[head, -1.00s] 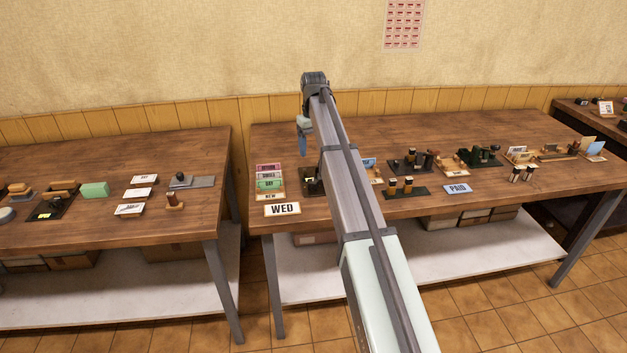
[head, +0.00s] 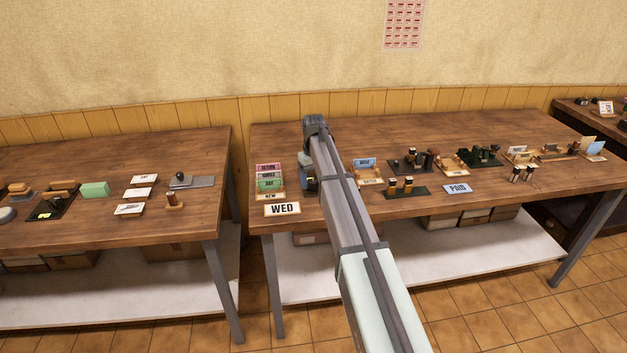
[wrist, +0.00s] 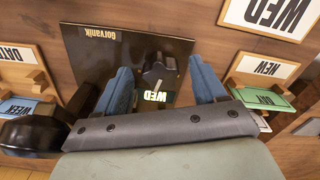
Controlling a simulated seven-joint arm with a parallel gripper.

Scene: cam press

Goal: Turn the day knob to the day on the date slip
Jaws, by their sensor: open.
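The date slip (head: 282,209) is a white card reading WED at the table's front left edge; it also shows in the wrist view (wrist: 275,14). The black press base (wrist: 100,55), marked Gorvanik, carries a dark knob (wrist: 157,72) and a small lit window (wrist: 157,96) that appears to read WED, upside down in the wrist view. My gripper (wrist: 160,66) is open, with one blue finger on each side of the knob; contact cannot be told. In the head view my arm hides most of the press.
A card rack (head: 268,180) with NEW on its front stands just left of the press. Another rack (head: 368,170) stands to the right. A PAID card (head: 457,188) and several stamps lie farther right. A dark rounded object (wrist: 35,133) is at the wrist view's lower left.

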